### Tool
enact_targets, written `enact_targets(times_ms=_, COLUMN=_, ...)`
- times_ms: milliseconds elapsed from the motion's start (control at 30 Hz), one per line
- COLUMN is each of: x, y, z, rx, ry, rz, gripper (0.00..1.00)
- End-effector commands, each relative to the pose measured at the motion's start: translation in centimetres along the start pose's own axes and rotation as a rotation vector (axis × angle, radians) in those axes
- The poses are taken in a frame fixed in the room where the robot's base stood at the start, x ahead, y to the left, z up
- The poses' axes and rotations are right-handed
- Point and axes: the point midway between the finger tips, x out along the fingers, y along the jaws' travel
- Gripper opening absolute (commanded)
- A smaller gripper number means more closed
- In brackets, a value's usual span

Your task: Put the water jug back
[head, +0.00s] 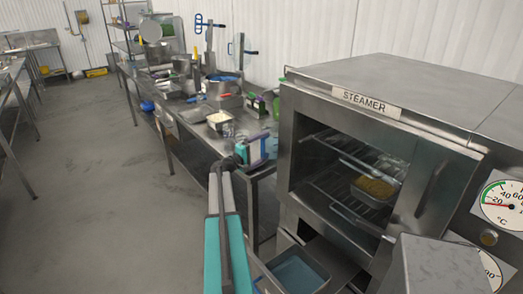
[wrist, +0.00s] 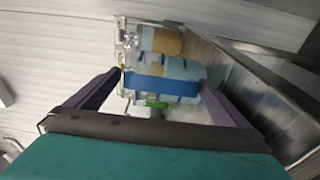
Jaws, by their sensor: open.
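My gripper (head: 263,148) is at the near end of the long steel table, just left of the steamer. Its fingers are apart. A pale blue, clear vessel, apparently the water jug (head: 273,146), stands at the fingertips, partly hidden by them. In the wrist view, a blue bar (wrist: 160,85), apparently the jug's handle, lies across the space between the open fingers of my gripper (wrist: 160,79). Clear, bluish walls show behind it. I cannot tell whether either finger touches it.
The steamer (head: 345,98) stands close on the right, its front open, with a pan of yellow food (head: 375,188) on a rack. A pan of bluish liquid (head: 298,274) is below. Trays and tools crowd the steel table (head: 192,148). The floor at left is clear.

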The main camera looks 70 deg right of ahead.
Motion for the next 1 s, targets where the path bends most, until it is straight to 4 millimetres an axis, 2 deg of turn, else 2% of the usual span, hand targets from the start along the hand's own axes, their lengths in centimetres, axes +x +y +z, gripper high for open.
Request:
enact_targets(times_ms=267, x=-3.4, y=-0.2, z=0.1, rx=0.000, ry=0.002, rz=0.000, gripper=1.00)
enact_targets(times_ms=700, x=-10.2, y=-0.1, z=0.1, rx=0.000, ry=0.001, rz=0.001, gripper=1.00)
enact_targets(times_ms=1000, x=-12.0, y=0.0, z=0.0, rx=0.000, ry=-0.001, rz=0.000, gripper=1.00)
